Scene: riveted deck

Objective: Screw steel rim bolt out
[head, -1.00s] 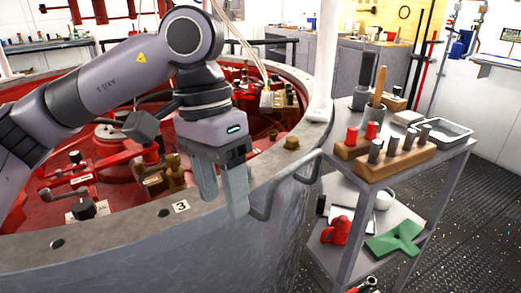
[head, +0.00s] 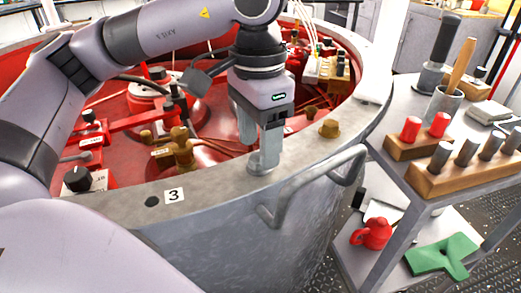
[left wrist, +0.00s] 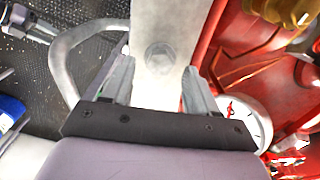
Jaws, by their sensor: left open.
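The steel rim bolt (left wrist: 158,55) shows in the left wrist view as a grey hex head on the pale rim, ahead of and between my two fingers. My left gripper (left wrist: 155,88) is open there, one finger on each side of the rim strip, with nothing between them. In the head view my left gripper (head: 257,150) points down at the rim (head: 225,191), to the right of the number 3 label (head: 174,195). The steel bolt cannot be made out there, and the fingers cover part of the rim.
A brass bolt (head: 330,128) stands on the rim to the right. A bent grey handle (head: 312,183) sticks out from the tank wall near the gripper. A grey cart (head: 395,168) with wooden socket blocks (head: 465,172) stands at right. Red fittings and valves fill the tank.

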